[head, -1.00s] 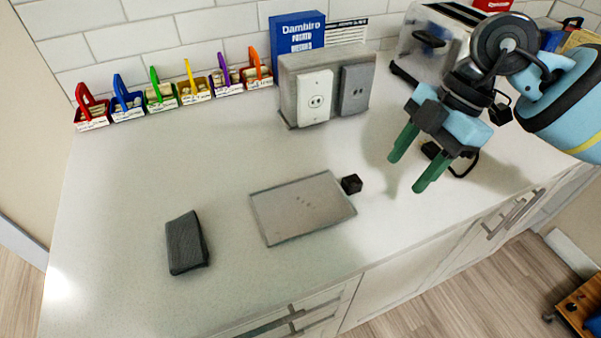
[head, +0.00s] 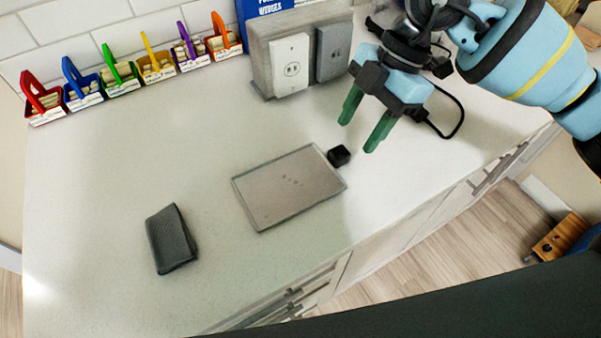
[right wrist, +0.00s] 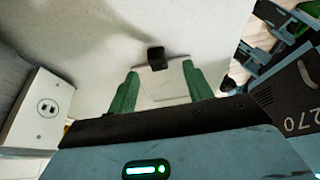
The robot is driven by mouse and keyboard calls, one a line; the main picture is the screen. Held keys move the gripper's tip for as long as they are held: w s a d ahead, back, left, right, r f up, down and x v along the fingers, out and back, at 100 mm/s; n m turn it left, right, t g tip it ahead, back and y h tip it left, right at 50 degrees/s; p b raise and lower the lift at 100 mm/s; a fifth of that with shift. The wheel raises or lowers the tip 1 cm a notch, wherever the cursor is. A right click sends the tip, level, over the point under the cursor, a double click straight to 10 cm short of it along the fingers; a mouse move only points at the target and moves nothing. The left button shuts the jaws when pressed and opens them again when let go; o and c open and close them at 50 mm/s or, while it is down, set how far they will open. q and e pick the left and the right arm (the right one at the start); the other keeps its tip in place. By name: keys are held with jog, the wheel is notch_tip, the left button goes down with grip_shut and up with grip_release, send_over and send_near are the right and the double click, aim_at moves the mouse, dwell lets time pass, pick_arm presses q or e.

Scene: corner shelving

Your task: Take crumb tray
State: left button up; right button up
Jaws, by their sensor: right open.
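The crumb tray (head: 285,187) is a flat, thin grey rectangle with a raised rim, lying on the white counter in the middle of the head view. A small black cube (head: 339,155) sits beside its far right corner. My right gripper (head: 358,138) is open and empty above the counter, just beyond the cube and tray. In the right wrist view the cube (right wrist: 157,58) and part of the pale tray (right wrist: 165,82) show between the green fingers (right wrist: 160,95). My left gripper is not in view.
A dark grey pouch-like block (head: 170,239) lies left of the tray. A grey box with outlet plates (head: 292,65) stands at the back. Several coloured small baskets (head: 121,76) line the wall. A black cable (head: 452,118) lies at right.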

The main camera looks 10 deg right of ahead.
aim_at(344, 149)
jog(key=x, duration=0.5)
jog(key=shift+w+a, duration=0.1)
jog(key=shift+w, duration=0.05)
grip_shut()
jog(key=shift+r, duration=0.6)
notch_tip(344, 149, up, 2)
jog(key=shift+r, duration=0.15)
jog(key=s+a, duration=0.1)
jog(key=s, duration=0.4)
jog(key=s+a+r, duration=0.1)
jog(key=s, duration=0.4)
jog(key=s+a, duration=0.1)
jog(key=s, duration=0.4)
jog(key=shift+s+a+r, duration=0.1)
jog(key=shift+s+r, duration=0.1)
jog(key=shift+s, duration=0.15)
